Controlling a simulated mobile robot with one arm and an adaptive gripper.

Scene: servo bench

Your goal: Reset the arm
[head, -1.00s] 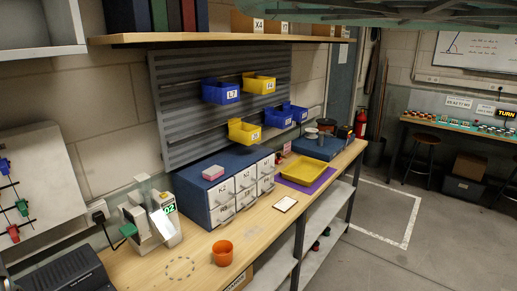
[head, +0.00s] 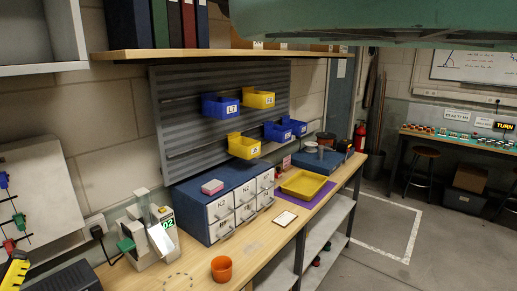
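No gripper fingers can be made out in the head view. A large teal-green form (head: 400,22) fills the top right, very close to the camera. It looks like a link of my arm, but I cannot be sure. A yellow and black piece (head: 15,268) enters at the bottom left corner, cut off by the frame edge. I cannot tell what it belongs to.
The wooden bench (head: 270,240) carries an orange cup (head: 221,268), a blue drawer cabinet (head: 192,207), a dispenser (head: 150,232) and a yellow tray (head: 303,184). A shelf (head: 210,55) hangs above. Open floor (head: 375,222) lies to the right.

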